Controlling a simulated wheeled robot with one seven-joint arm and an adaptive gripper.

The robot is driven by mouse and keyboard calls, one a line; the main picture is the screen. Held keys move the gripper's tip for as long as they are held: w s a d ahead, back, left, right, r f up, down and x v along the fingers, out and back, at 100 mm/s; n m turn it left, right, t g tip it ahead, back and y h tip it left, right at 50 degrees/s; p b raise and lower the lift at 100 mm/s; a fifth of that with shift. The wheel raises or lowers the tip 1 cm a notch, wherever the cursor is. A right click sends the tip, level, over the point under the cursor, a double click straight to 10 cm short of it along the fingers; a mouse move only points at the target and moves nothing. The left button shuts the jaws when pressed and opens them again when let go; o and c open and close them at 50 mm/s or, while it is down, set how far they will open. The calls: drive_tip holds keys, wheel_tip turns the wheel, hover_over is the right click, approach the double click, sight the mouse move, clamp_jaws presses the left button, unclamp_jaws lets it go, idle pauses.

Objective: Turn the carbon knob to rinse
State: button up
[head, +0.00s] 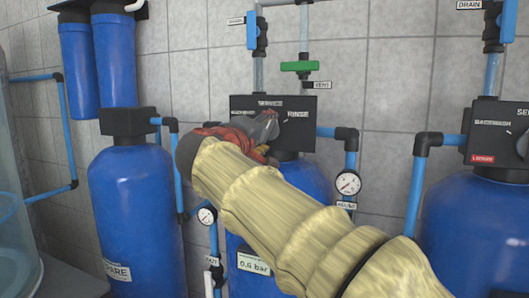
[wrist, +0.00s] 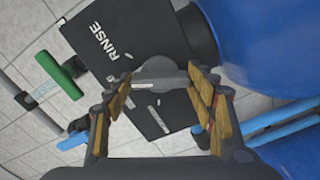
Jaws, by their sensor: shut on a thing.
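The black control box (head: 300,108) sits on top of the middle blue tank, with SERVICE printed above and RINSE at the right. In the wrist view its face (wrist: 120,28) fills the upper middle, with RINSE printed on it. The round grey knob (wrist: 158,70) sits between my fingertips and carries a pale mark; I cannot tell exactly which label it points at. My gripper (head: 270,128) is at the front of the box, and its fingers (wrist: 160,76) are shut on the knob from both sides. In the head view my gripper and arm hide most of the knob.
A green valve handle (head: 301,66) is above the box, with a blue one (head: 252,30) to its left. A pressure gauge (head: 348,183) is at the right. Another tank with a black knob box (head: 492,138) and red label stands far right. A blue spare tank (head: 130,215) stands left.

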drive_tip(key=m+b, duration=0.3)
drive_tip(key=shift+f+m+b, duration=0.3)
drive_tip(key=shift+r+m+b, duration=0.15)
drive_tip(key=shift+m+b, duration=0.45)
drive_tip(key=shift+m, duration=0.9)
drive_tip(key=o, duration=1.2)
drive_tip(key=shift+r, duration=0.1)
drive_tip(key=shift+c, duration=0.2)
drive_tip(key=v, duration=1.2)
